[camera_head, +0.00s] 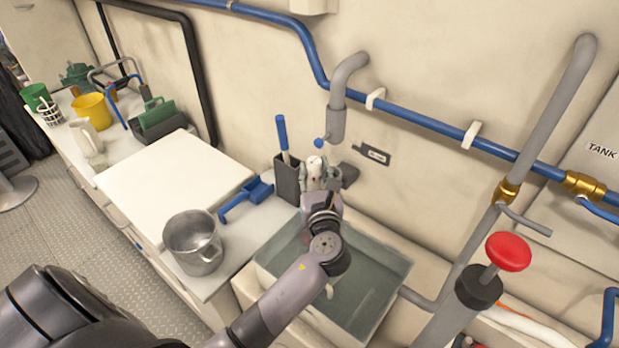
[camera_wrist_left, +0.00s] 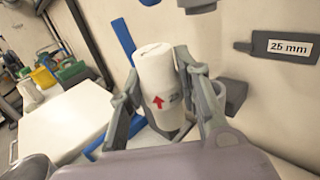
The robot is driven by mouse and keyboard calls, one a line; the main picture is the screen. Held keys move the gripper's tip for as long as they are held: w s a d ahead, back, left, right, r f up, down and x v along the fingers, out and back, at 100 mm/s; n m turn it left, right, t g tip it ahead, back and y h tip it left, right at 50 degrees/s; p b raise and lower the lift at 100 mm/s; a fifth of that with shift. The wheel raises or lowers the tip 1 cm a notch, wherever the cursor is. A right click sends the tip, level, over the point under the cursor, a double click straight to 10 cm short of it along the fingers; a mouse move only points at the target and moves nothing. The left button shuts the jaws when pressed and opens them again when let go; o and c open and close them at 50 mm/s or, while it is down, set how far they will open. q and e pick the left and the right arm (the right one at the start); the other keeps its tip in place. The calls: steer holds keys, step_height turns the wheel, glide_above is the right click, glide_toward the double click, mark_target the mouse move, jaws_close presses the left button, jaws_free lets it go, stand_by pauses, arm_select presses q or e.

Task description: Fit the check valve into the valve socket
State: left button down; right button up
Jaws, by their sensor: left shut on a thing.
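In the head view the white valve (camera_head: 316,166) shows between the fingers of the left gripper (camera_head: 318,180), above the sink. A grey pipe end (camera_head: 337,126) points down from the wall, above and right of the valve, with a gap between them. I cannot tell for sure whether this is the valve socket. My right gripper is not in view.
A "25 mm" tag (camera_head: 372,154) is on the wall right of the pipe. A dark holder with a blue-handled tool (camera_head: 283,135) stands left of the gripper. A metal pot (camera_head: 192,242), white board (camera_head: 172,185) and blue pipe (camera_head: 420,122) are nearby. The sink (camera_head: 375,290) lies below.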

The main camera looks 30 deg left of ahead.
arm_select(q)
steer(key=shift+w+d+b, duration=0.1)
steer(key=shift+w+b, duration=0.2)
steer(key=shift+w, duration=0.6)
steer(key=w, duration=0.3)
steer(key=w+b, duration=0.1)
steer(key=shift+w+d, duration=0.3)
steer(key=shift+d, duration=0.05)
steer(key=shift+w+d, duration=0.1)
steer(key=shift+w, duration=0.45)
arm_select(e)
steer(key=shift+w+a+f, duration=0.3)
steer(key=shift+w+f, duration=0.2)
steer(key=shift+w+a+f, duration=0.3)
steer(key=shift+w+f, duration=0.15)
arm_select(q)
steer(key=shift+r, duration=0.1)
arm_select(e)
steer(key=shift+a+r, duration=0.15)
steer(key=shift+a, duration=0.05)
arm_select(q)
steer(key=shift+s+d+p, duration=0.1)
steer(key=shift+p, duration=0.25)
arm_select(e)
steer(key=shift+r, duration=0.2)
